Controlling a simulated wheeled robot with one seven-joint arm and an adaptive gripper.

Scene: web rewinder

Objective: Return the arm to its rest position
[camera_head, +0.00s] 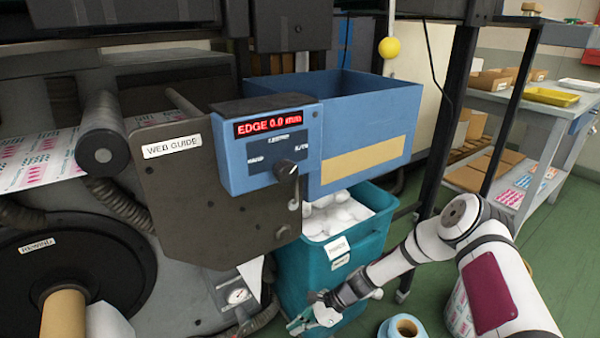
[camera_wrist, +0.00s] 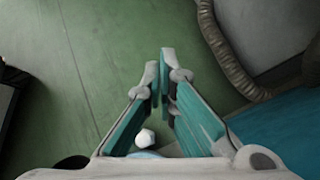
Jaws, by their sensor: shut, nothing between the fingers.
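My gripper (camera_head: 306,318) is low at the bottom centre of the head view, in front of the teal bin (camera_head: 290,275). My white arm comes in from the right and reaches down and left to it. In the wrist view my gripper (camera_wrist: 160,78) points at the green floor, with its two teal-sided fingers together at the tips and nothing between them. A small white object (camera_wrist: 145,138) shows behind the fingers, near the palm. The teal bin's side (camera_wrist: 285,125) is close by on the right of the wrist view.
The web guide panel (camera_head: 285,150) with a knob and a red "EDGE 0.0 mm" display stands above left of my gripper. The rewind roll (camera_head: 63,312) is at lower left. A blue roll (camera_head: 403,328) is near my arm. A hose (camera_wrist: 225,50) runs beside the fingers. Green floor is open at right.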

